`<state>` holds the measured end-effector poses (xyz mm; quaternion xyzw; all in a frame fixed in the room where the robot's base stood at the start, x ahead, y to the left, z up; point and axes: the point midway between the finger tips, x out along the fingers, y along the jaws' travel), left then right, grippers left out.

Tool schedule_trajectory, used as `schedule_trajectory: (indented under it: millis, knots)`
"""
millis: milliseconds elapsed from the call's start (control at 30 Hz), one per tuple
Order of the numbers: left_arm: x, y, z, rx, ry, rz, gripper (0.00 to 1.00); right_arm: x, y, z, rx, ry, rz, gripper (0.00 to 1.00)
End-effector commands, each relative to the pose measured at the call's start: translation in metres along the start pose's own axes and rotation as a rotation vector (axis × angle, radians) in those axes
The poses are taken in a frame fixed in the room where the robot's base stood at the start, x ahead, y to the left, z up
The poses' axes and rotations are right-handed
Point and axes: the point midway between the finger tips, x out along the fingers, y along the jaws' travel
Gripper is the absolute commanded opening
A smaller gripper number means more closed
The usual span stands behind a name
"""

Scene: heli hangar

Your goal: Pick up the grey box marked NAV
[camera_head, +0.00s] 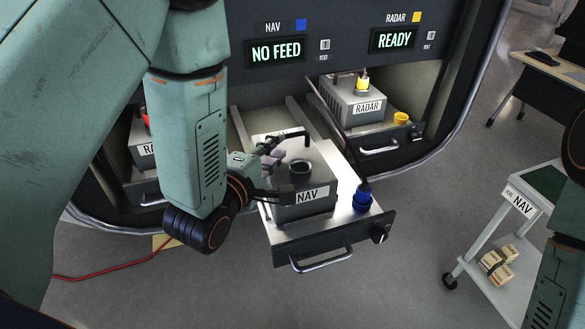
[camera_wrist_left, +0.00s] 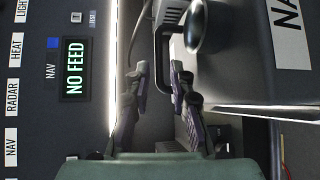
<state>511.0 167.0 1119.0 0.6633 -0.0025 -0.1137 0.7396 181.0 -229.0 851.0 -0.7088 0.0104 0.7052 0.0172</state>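The grey box marked NAV (camera_head: 290,213) sits on a pulled-out metal drawer (camera_head: 350,228). A dark round socket stands on its top, and its white label faces front. In the left wrist view the box (camera_wrist_left: 250,65) fills the upper right, with the socket beside the fingers. My left gripper (camera_head: 272,152) is at the back left of the box, close to its top. Whether a finger touches the box I cannot tell. My right gripper is out of view.
A blue plug (camera_head: 362,198) on a black cable stands on the drawer, right of the box. The NAV display (camera_head: 276,52) reads NO FEED. A RADAR box (camera_head: 352,100) sits in the bay behind. A cart labelled FOR NAV (camera_head: 520,203) stands at right, with small packs on its lower shelf.

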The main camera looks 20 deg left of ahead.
Motion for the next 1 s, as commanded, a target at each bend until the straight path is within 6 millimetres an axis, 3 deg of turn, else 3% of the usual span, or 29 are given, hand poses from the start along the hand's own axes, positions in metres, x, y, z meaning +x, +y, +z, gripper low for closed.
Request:
schedule_trajectory:
  millis: [400, 700, 1000]
  knots:
    - [0.05, 0.004, -0.004, 0.0, 0.0, 0.0, 0.22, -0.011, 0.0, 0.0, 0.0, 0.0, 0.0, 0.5]
    - [0.057, 0.003, -0.004, 0.0, 0.0, -0.001, 0.22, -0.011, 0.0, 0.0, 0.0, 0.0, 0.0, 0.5]
    - [0.057, 0.003, -0.004, 0.0, 0.001, -0.001, 0.0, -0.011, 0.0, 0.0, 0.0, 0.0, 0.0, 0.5]
